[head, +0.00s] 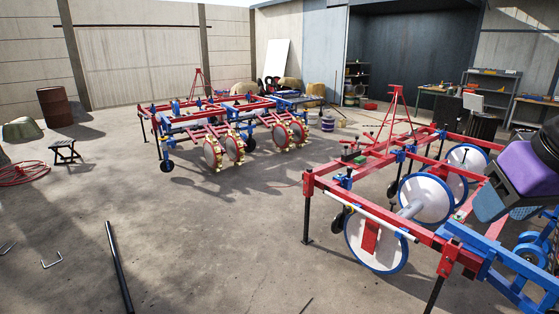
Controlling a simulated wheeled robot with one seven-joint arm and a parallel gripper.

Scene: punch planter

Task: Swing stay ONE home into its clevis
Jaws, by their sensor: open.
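My gripper (505,202), with a purple body and dark grey-blue fingers, is at the right edge, above the right side of the near red and blue planter frame (330,187). It is open, and I see nothing between its fingers. A pale rod (366,212) slants along the front of this frame, above a white disc with a blue rim (372,245). I cannot tell whether this rod is stay ONE. No clevis can be made out for certain at this size, and my arm hides part of the frame's right side.
A second planter (215,125) stands farther back. A black pole (118,265) lies on the floor at front left. A small stool (65,151), a red coil (22,173) and a rusty drum (55,107) are at left. Workbenches (490,85) line the back right. The middle floor is mostly clear.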

